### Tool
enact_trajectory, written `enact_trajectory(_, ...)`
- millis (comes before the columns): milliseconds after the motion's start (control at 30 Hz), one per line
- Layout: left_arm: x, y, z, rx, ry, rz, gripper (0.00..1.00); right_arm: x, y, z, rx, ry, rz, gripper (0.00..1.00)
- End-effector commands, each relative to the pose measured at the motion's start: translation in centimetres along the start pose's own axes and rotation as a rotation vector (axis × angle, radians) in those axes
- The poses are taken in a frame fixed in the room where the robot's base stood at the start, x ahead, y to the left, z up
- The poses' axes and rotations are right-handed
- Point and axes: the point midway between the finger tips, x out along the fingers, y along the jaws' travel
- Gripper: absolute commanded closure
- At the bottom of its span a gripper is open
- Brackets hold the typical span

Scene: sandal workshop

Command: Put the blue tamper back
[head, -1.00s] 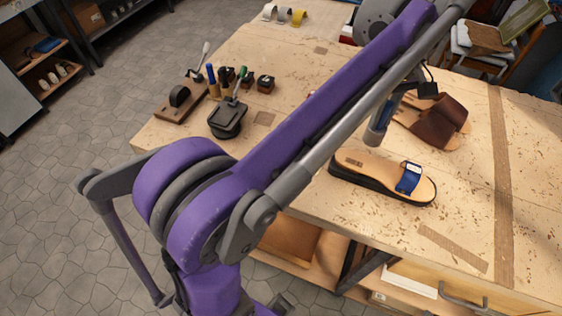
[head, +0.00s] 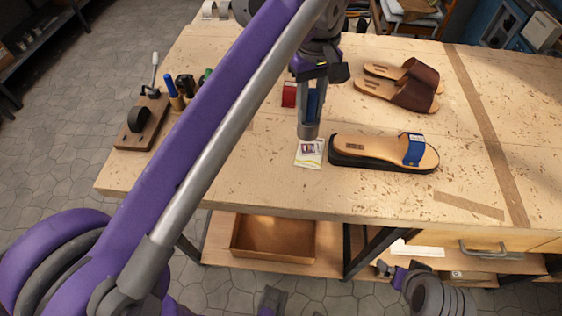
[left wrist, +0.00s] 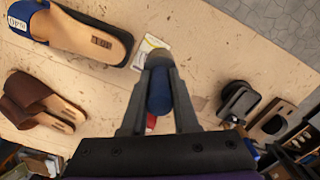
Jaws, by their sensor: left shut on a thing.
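My left gripper (head: 311,100) is shut on the blue tamper (head: 312,104), which hangs upright with its grey metal end down. The tamper is just left of the blue-strap sandal (head: 375,153) and appears in front of a small printed card (head: 309,160) on the bench. I cannot tell whether the metal end touches anything. In the left wrist view the blue handle (left wrist: 160,92) sits between the two grey fingers, with the metal end pointing away from me.
A brown pair of sandals (head: 413,94) lies behind the blue-strap one. A red object (head: 289,95) is beside my gripper. A wooden tape-like stand (head: 140,125) and upright tools (head: 173,92) stand at the left. My arm hides part of the bench (head: 250,185).

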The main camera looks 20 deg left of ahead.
Motion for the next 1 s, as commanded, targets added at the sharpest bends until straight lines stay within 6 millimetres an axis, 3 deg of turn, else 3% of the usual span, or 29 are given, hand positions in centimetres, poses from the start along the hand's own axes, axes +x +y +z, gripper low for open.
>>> enact_trajectory(167, 0.2, 0.1, 0.5, 0.021, 0.000, 0.001, 1.00, 0.3, 0.0, 0.2, 0.000, -0.001, 0.000, 0.00)
enact_trajectory(500, 5.6, 0.1, 0.4, 0.023, 0.001, 0.002, 1.00, 0.9, 0.0, 0.7, 0.000, -0.005, 0.000, 0.00)
enact_trajectory(833, 9.4, 0.1, 0.3, 0.023, 0.001, 0.001, 1.00, 1.2, 0.0, 0.9, 0.000, -0.006, 0.000, 0.00)
enact_trajectory(1000, 10.0, 0.1, 0.3, 0.023, 0.001, 0.002, 1.00, 1.3, 0.0, 1.0, 0.000, -0.006, 0.000, 0.00)
